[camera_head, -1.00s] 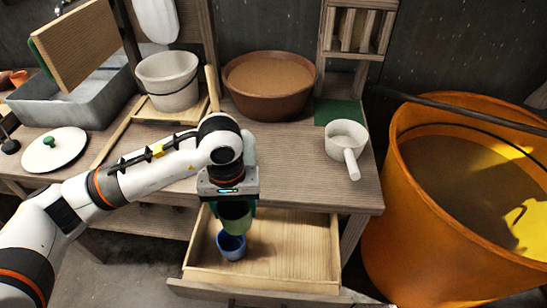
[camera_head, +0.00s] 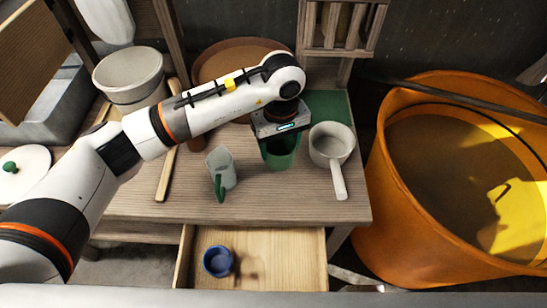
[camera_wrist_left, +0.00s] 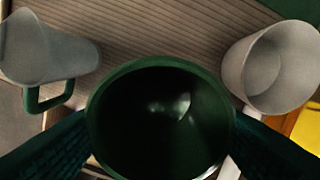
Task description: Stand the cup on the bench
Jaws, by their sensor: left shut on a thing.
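My left gripper (camera_head: 281,130) is shut on a dark green cup (camera_head: 280,158), over the bench (camera_head: 290,198) between a grey jug and a white dipper. The cup looks upright, mouth toward the wrist. In the left wrist view the cup (camera_wrist_left: 160,120) fills the lower middle, with a dark finger on each side. Its base is hidden, so I cannot tell whether it touches the bench top. My right gripper is not in view.
The grey jug (camera_head: 222,165) with a green handle stands left of the cup. The white dipper (camera_head: 330,145) stands right. A brown basin (camera_head: 225,62) is behind. The open drawer (camera_head: 290,258) in front holds a blue cup (camera_head: 218,261). An orange tub (camera_head: 400,205) stands right.

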